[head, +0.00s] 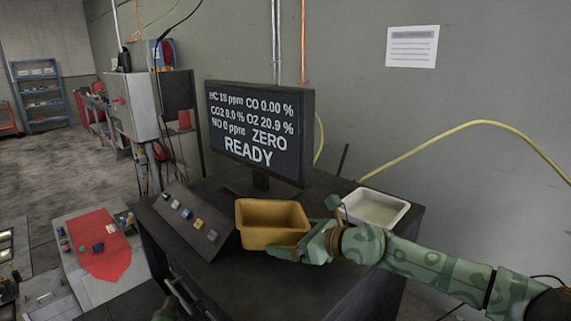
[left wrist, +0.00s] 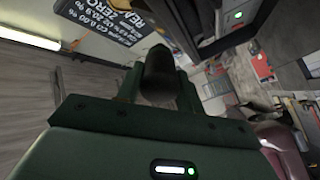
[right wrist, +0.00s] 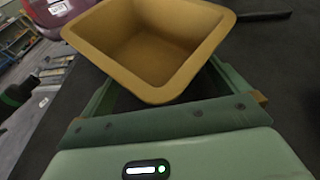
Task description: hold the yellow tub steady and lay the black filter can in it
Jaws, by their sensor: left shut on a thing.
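The yellow tub (head: 272,223) stands upright on the dark cabinet top, and its visible inside is empty. It fills the upper part of the right wrist view (right wrist: 150,52). My right gripper (head: 312,243) is at the tub's near right side. Its fingers are spread wide below the rim, partly hidden by the tub; I cannot tell whether they touch it. The black filter can (left wrist: 158,76) is between the fingers of my left gripper (left wrist: 159,84), which is shut on it. In the head view the can is not clearly visible.
A white tray (head: 375,207) stands behind my right gripper. A monitor (head: 262,130) rises behind the tub. A sloped button panel (head: 193,215) is left of the tub. The cabinet top (head: 300,283) is bare in front of the tub.

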